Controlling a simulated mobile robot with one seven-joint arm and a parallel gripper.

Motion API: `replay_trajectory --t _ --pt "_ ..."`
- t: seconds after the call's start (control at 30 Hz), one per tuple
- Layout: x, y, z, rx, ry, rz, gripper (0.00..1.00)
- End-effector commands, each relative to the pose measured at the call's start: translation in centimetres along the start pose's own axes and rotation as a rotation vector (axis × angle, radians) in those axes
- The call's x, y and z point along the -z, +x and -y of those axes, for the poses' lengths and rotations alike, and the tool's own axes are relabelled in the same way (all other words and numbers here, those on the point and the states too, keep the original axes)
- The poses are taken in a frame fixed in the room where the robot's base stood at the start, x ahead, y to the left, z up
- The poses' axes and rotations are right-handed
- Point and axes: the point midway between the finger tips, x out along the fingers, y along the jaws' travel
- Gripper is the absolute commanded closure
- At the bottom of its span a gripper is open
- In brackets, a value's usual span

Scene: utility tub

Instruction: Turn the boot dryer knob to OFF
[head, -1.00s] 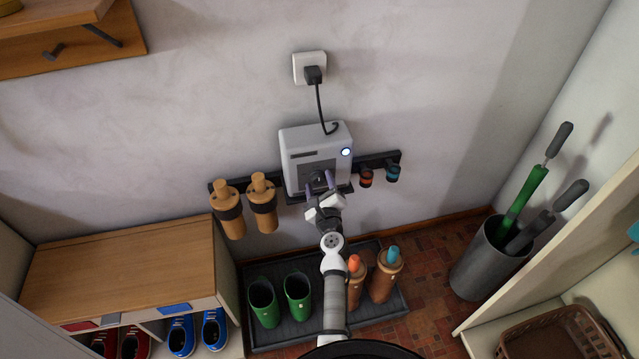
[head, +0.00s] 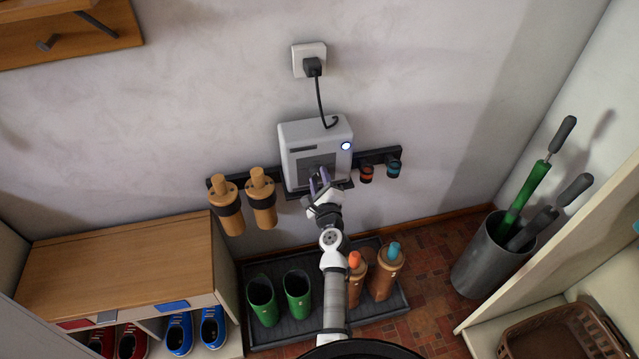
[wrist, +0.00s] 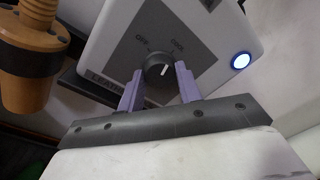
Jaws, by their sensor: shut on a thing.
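The boot dryer (head: 297,137) is a pale box on the wall, with its face in both views. Its dark round knob (wrist: 155,68) sits low on a grey panel, with OFF and COOL printed above it. The knob's white mark slants up and right, towards COOL. A blue-white round light (wrist: 240,61) glows on the dryer face. My gripper (wrist: 158,76) has its two purple fingers on either side of the knob, shut on it. In the head view my gripper (head: 319,181) largely hides the knob.
Tan dryer tubes (head: 262,198) hang left of the dryer, on a dark rail. A cord runs up to the wall socket (head: 309,60). Green boots (head: 297,295) and brown boots (head: 384,275) stand on a tray below. An umbrella bin (head: 490,260) stands right.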

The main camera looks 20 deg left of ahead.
Motion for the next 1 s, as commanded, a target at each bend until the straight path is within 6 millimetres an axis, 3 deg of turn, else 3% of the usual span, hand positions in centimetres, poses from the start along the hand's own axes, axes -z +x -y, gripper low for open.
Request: replay_trajectory --t 0.7,1.0 --pt "0.29 0.07 -0.24 0.03 -0.67 0.033 0.88" --pt "0.21 0.08 -0.14 0.036 -0.874 0.043 0.88"
